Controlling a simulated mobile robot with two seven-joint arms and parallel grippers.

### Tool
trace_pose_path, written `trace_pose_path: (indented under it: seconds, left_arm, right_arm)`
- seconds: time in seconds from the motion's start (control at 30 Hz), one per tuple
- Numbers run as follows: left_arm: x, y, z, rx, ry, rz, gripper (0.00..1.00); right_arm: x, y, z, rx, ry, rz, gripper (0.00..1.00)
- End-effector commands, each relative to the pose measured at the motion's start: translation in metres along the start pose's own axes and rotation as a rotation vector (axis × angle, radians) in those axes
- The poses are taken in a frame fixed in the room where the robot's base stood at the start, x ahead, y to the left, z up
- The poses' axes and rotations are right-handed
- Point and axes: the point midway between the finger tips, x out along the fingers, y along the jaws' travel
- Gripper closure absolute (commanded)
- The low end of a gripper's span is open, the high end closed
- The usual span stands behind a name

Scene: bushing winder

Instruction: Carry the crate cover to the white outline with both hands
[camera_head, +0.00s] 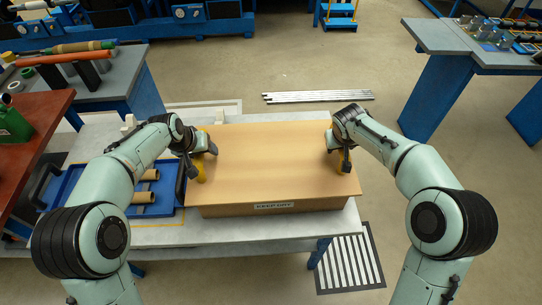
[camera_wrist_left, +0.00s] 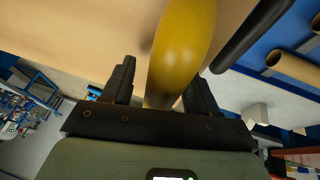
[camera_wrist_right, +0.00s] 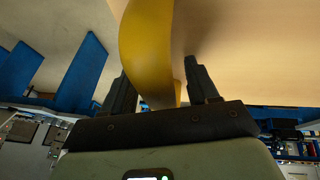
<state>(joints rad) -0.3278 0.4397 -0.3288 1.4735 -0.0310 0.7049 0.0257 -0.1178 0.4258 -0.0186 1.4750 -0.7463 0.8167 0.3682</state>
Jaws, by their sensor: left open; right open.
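The crate cover (camera_head: 265,160) is a light-brown box-like lid with a "KEEP DRY" label on its front side. It lies on the grey bench. A yellow handle (camera_head: 200,172) is on its left side and another (camera_head: 343,161) on its right. My left gripper (camera_head: 203,158) is open at the left handle; in the left wrist view that handle (camera_wrist_left: 182,45) passes between the fingers. My right gripper (camera_head: 338,160) is open at the right handle; in the right wrist view that handle (camera_wrist_right: 145,45) runs between the fingers.
A blue tray (camera_head: 66,187) with brown tubes lies left of the cover. Metal bars (camera_head: 318,97) lie on the floor behind the bench. A striped floor grate (camera_head: 350,263) is at the front right. A blue-legged table (camera_head: 455,45) stands at the back right.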

Motion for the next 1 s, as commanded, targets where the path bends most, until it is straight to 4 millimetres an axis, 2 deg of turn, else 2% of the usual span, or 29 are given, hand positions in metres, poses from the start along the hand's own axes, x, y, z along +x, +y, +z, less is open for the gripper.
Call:
trace_pose_path:
  seconds: [0.03,0.2,0.23,0.67,0.87,1.0]
  left_arm:
    - [0.0,0.0,0.0,0.0,0.0,0.0,0.41]
    - [0.0,0.0,0.0,0.0,0.0,0.0,0.96]
    - [0.0,0.0,0.0,0.0,0.0,0.0,1.0]
    - [-0.004,0.001,-0.003,0.0,0.005,0.001,1.0]
    - [-0.016,0.004,-0.013,0.001,0.013,0.002,1.0]
    - [-0.032,0.008,-0.026,0.003,0.024,0.003,1.0]
  right_arm:
    - [0.0,0.0,0.0,0.0,0.0,0.0,0.41]
    - [0.0,0.0,0.0,0.0,0.0,0.0,0.96]
    - [0.0,0.0,0.0,0.0,0.0,0.0,1.0]
    - [-0.004,0.001,-0.003,0.0,0.004,0.0,1.0]
    - [-0.016,0.004,-0.012,0.002,0.012,0.001,1.0]
    - [-0.032,0.008,-0.025,0.004,0.023,0.002,1.0]
